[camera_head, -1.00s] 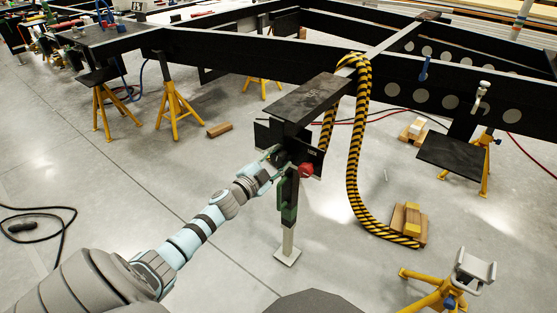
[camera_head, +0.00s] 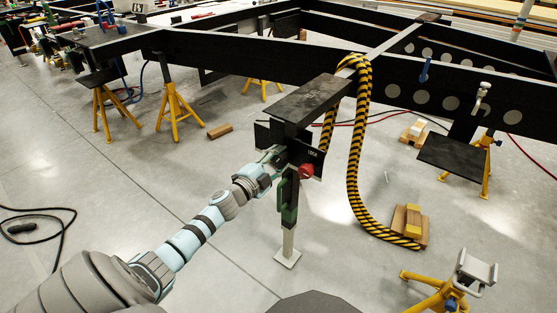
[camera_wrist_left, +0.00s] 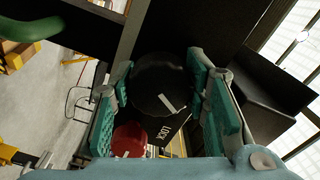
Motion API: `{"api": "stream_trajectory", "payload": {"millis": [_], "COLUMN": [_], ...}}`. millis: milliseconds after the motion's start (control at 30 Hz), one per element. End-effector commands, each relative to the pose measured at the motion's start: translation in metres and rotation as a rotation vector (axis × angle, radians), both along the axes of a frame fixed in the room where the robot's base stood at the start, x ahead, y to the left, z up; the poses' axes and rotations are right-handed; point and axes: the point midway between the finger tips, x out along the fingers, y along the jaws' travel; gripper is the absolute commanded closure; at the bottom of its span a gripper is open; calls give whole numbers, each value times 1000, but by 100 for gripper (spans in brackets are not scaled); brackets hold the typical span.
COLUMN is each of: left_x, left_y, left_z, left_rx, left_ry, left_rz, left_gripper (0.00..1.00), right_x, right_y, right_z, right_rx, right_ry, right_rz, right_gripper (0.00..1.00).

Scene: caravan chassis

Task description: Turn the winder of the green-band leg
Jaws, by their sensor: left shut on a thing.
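The green-band leg (camera_head: 289,205) stands upright under the black chassis bracket, its pale foot (camera_head: 288,257) on the floor. My left gripper (camera_head: 275,160) is at the leg's head from the left. In the left wrist view, its teal fingers (camera_wrist_left: 160,100) are on both sides of a round black winder knob (camera_wrist_left: 158,78) with a pale mark, and they are shut on it. A red knob (camera_head: 306,171) sits beside it, near a plate reading LOCK (camera_wrist_left: 165,133); the red knob also shows in the wrist view (camera_wrist_left: 129,138). My right gripper is out of view.
The black chassis beam (camera_head: 220,52) runs above and behind. A black-yellow striped hose (camera_head: 355,165) hangs right of the leg to the floor. Yellow stands (camera_head: 174,104) are at the left, and another (camera_head: 440,290) is at the lower right.

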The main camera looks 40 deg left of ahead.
Motion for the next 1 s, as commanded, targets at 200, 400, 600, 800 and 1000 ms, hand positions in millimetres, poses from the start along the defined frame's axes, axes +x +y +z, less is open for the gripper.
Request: {"api": "stream_trajectory", "payload": {"millis": [200, 400, 600, 800, 1000], "left_x": [-1, 0, 0, 0, 0], "left_y": [0, 0, 0, 0, -1], "left_z": [-2, -1, -1, 0, 0], "left_rx": [-2, -2, -2, -121, -603], "left_ry": [3, 2, 1, -1, -12], "left_rz": [0, -1, 0, 1, 1], "left_gripper": [38, 38, 38, 38, 38], "right_x": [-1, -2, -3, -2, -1], "right_y": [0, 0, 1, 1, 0], "right_z": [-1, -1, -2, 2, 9], "right_rx": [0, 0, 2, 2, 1], "right_ry": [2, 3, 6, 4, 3], "right_rz": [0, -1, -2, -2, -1], "right_gripper": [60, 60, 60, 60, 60]}}
